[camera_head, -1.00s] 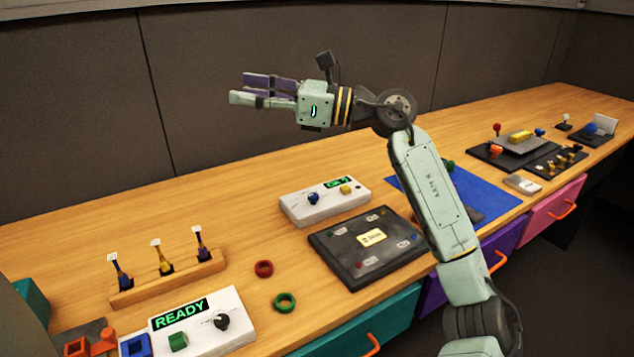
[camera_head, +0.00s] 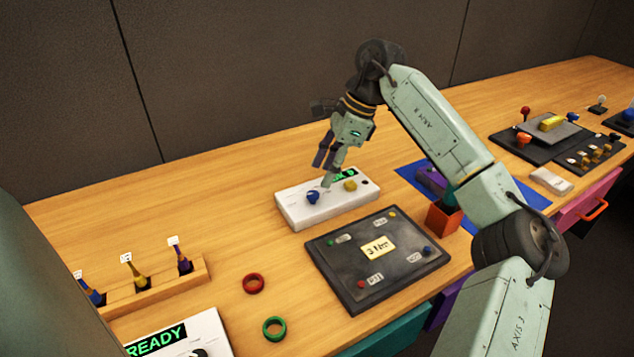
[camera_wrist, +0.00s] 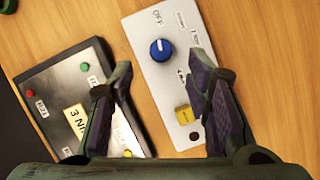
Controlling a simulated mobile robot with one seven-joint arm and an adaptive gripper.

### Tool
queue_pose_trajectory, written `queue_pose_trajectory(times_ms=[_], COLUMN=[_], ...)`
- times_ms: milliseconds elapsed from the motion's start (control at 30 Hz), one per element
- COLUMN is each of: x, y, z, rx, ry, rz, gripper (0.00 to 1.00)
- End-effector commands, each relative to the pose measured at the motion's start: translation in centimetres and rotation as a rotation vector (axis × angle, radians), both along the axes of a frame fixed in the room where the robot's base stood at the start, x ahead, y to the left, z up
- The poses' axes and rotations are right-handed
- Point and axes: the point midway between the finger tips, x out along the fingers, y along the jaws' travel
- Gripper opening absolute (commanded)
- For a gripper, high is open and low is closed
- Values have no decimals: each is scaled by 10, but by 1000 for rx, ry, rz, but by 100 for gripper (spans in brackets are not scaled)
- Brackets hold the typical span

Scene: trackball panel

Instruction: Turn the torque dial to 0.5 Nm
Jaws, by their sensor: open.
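The blue dial (camera_head: 313,197) sits on a white control box (camera_head: 290,212) with a green display (camera_head: 345,174), which my gripper partly hides. In the wrist view the dial (camera_wrist: 161,50) has a white pointer mark, with small printed labels around it, one seeming to read OFF; I cannot tell the exact setting. A yellow button (camera_wrist: 185,114) is on the same box. My gripper (camera_head: 326,172) points down above the box, open and empty. In the wrist view its fingers (camera_wrist: 160,65) are spread either side of the dial, apparently above it and not gripping it.
A dark panel (camera_head: 350,285) with a 3 Nm card (camera_head: 377,247) lies in front of the box. A red ring (camera_head: 253,283) and a green ring (camera_head: 274,328) lie to the left. A wooden rack (camera_head: 205,272) holds several tools. Bare table lies left of the box.

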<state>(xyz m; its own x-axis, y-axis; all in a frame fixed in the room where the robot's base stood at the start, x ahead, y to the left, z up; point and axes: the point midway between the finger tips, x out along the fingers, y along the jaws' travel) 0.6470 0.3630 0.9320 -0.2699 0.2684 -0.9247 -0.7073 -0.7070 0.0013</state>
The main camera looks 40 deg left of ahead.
Motion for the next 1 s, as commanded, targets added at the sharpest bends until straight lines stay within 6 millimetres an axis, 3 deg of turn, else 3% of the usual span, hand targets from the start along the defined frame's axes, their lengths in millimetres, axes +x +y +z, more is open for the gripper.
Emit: queue_pose_trajectory(times_ms=[200, 400, 700, 1000], x=[-11, -16, -16, -16], y=[11, 16, 16, 16], z=[-33, -50, -53, -53], rx=[2, 2, 3, 2], ry=[3, 1, 0, 1], rz=[1, 0, -1, 0], gripper=[44, 44, 44, 25])
